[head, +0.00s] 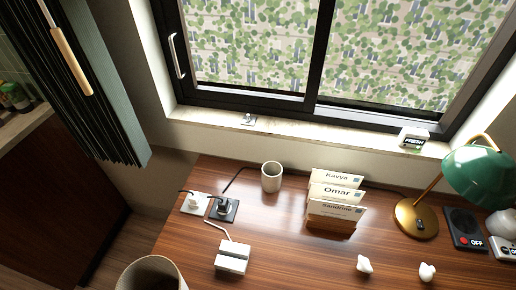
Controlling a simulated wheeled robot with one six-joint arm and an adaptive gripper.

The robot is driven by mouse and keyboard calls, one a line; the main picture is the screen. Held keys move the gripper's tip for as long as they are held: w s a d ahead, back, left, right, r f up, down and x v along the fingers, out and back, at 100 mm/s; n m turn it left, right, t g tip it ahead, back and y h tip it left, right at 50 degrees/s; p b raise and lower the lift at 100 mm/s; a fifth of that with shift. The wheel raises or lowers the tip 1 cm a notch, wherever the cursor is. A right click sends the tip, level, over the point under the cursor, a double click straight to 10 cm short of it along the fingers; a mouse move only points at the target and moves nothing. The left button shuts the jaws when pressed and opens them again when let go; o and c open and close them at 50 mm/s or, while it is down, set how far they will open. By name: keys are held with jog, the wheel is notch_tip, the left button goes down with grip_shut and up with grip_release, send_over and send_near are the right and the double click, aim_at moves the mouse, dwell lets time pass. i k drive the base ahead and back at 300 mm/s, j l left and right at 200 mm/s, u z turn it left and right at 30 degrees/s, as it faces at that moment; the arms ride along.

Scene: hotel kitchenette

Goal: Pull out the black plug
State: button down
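On the left part of the wooden desk, a black socket plate (231,214) lies beside a white socket plate (187,209). A dark plug (222,205) appears to sit in the black plate; it is small, so how deep it sits I cannot tell. A pale plug (195,202) sits on the white plate. Thin black cords run near both plates, and one reaches back toward the wall. Which cord joins which plug is unclear. My gripper is not in view.
A beige cup (271,177) stands right of the plates, and a white block-like device (233,258) with a pale cord is in front. Name cards (335,191), a green lamp (478,170) and a black OFF switch (466,228) are further right. A round bin-like container (152,275) is at bottom left.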

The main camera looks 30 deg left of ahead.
aim_at(224, 205)
jog(key=u, duration=2.05)
jog(key=i+j+u, duration=0.2)
jog(key=i+j, duration=0.1)
jog(key=j, duration=0.25)
jog(key=i+j, duration=0.15)
jog(key=j, duration=0.2)
